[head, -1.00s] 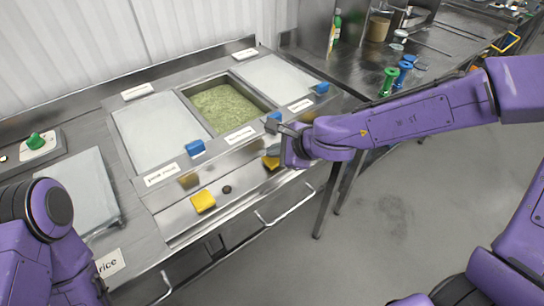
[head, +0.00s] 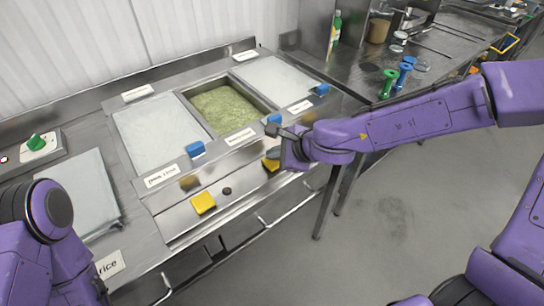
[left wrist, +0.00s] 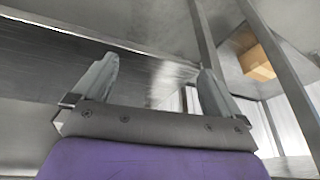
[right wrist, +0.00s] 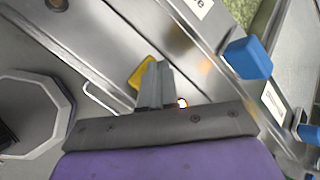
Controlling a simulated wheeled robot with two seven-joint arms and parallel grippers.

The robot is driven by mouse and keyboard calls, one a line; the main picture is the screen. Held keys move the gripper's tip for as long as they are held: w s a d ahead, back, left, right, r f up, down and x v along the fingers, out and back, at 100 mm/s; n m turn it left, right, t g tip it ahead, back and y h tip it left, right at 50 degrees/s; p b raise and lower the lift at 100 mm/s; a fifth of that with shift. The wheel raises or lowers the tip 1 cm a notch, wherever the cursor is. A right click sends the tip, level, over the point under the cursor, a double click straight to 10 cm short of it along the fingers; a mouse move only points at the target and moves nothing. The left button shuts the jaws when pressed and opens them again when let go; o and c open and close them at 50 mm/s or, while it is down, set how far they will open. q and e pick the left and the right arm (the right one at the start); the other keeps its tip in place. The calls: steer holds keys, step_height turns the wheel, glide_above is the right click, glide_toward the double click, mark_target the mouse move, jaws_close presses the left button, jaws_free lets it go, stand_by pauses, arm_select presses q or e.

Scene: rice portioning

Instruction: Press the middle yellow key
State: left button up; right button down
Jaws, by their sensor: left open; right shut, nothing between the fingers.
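The middle yellow key (head: 270,165) sits on the sloped steel front panel, below the middle bin, and is partly covered by my right gripper (head: 274,154). In the right wrist view the yellow key (right wrist: 141,73) shows just beyond and beside the fingertips of my right gripper (right wrist: 156,68). Those fingers are shut with nothing between them. Whether they touch the key I cannot tell. Another yellow key (head: 203,202) lies on the panel to the left. My left gripper (left wrist: 158,72) is open and empty, facing steel surfaces and legs in its wrist view.
The middle bin (head: 224,105) is open with greenish grains; lids with blue handles (head: 195,148) cover its neighbours. A dark round knob (head: 227,191) sits between the keys. A rail handle (head: 275,213) runs below the panel. Green and blue tools (head: 389,83) stand on the right counter.

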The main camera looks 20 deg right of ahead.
mark_target(275, 163)
steer(key=shift+r, duration=0.25)
step_height(275, 163, up, 6)
steer(key=p, duration=0.7)
steer(key=shift+f, duration=0.1)
